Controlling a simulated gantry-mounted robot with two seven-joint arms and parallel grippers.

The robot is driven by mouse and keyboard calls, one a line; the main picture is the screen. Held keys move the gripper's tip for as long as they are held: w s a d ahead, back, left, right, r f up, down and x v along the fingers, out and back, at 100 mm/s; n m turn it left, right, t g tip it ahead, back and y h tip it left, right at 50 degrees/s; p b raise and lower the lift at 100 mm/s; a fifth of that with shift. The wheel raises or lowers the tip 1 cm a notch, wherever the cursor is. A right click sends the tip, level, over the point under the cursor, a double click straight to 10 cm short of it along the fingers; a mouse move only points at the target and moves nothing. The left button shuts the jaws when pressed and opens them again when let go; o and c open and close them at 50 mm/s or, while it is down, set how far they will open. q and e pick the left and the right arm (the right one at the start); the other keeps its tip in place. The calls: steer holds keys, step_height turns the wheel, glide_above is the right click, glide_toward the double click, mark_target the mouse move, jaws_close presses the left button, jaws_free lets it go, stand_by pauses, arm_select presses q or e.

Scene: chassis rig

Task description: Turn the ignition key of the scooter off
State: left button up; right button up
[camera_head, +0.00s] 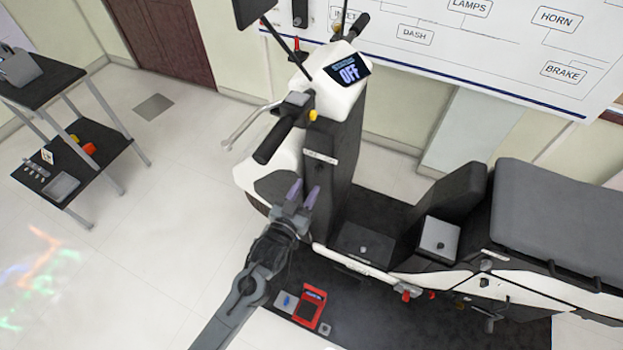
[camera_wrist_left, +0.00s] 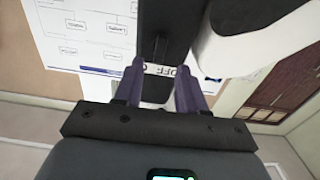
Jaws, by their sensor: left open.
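The scooter (camera_head: 335,185) stands in the middle of the head view, its dash display (camera_head: 348,71) reading OFF. A small pale label plate (camera_head: 320,158) is on the dark front column below the handlebar. In the left wrist view a pale plate with letters (camera_wrist_left: 163,70), partly hidden, shows between the fingers. I cannot clearly make out the ignition key in either view. My left gripper (camera_head: 304,188) is open, its purple fingers pointing up at the column just below the plate. It also shows in the left wrist view (camera_wrist_left: 158,68), with nothing seen gripped. My right gripper is not in view.
The handlebar grip (camera_head: 273,141) and brake lever (camera_head: 243,127) stick out above my left gripper. A red device (camera_head: 310,306) lies on the dark mat below. A two-level black table (camera_head: 78,165) stands at the left.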

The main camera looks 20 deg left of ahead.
arm_select(q)
steer(key=shift+s, duration=2.4)
steer(key=shift+f, duration=0.1)
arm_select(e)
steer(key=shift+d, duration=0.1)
arm_select(q)
steer(key=s+a+f+m+g, duration=0.1)
steer(key=s+f+g, duration=0.2)
steer(key=s+g, duration=0.65)
steer(key=s+a+f+m+g, duration=0.1)
steer(key=s+a+f+g, duration=0.2)
steer(key=s, duration=1.1)
step_height(320, 180, up, 22)
steer(key=d+g+p, duration=0.1)
steer(key=g+p, duration=0.1)
steer(key=p, duration=2.1)
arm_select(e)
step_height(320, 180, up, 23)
arm_select(q)
step_height(320, 180, down, 75)
steer(key=b, duration=7.5)
steer(key=shift+s+r+y, duration=0.2)
steer(key=shift+s+y, duration=0.05)
steer(key=shift+y, duration=0.15)
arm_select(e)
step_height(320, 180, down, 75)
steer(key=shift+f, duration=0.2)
